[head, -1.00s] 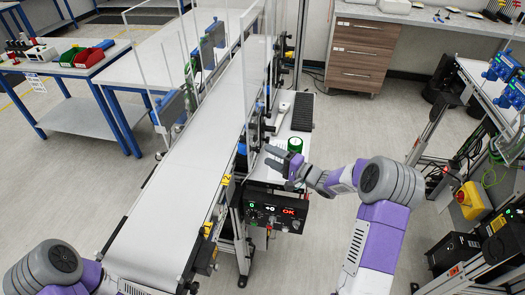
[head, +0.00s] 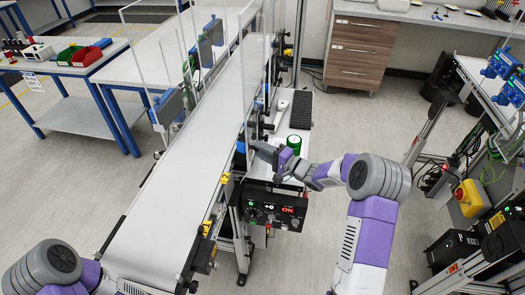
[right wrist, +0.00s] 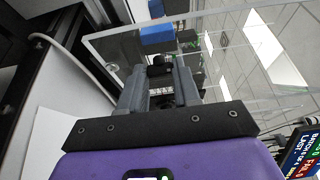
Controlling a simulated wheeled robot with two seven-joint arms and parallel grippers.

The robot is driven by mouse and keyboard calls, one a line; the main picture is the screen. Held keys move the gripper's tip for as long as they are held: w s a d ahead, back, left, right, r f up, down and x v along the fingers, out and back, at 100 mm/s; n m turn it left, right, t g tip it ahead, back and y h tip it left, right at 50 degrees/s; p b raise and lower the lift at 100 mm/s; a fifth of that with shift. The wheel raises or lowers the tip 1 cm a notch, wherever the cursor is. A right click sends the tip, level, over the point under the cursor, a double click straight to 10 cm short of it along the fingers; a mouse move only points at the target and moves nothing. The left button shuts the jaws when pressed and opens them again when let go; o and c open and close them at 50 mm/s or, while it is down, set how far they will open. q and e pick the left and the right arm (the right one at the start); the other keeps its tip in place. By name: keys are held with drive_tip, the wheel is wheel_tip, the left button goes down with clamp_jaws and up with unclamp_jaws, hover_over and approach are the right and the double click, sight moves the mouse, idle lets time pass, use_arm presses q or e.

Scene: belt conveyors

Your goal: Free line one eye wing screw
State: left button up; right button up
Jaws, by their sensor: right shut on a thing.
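My right gripper (head: 262,151) is at the right side of the near conveyor, beside the clear guard panel and above the black control box. In the right wrist view its two grey fingers (right wrist: 160,92) are shut on a small dark part between them, which I take to be the wing screw (right wrist: 161,71). The screw's wings are too small and dark to make out. A pale label shows just below it. In the head view the screw is hidden by the gripper. My left arm is at the lower left; its gripper is out of view.
The clear guard panel (right wrist: 105,44) stands close around the fingers. A blue block (right wrist: 157,37) is beyond them. The conveyor belt (head: 190,165) is empty.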

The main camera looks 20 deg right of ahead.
drive_tip(key=shift+w+f+n+t+y+b, duration=0.15)
drive_tip(key=shift+n+t+y+b, duration=0.35)
drive_tip(key=shift+n+b, duration=1.3)
drive_tip(key=shift+s+f+n+t+y+b, duration=0.15)
drive_tip(key=shift+n+y+b, duration=0.65)
drive_tip(key=shift+n+b, duration=1)
drive_tip(key=shift+w, duration=0.1)
drive_tip(key=o, duration=1.1)
drive_tip(key=shift+c, duration=0.2)
drive_tip(key=p+v, duration=0.1)
drive_tip(key=v, duration=0.6)
drive_tip(key=shift+s+d, duration=0.25)
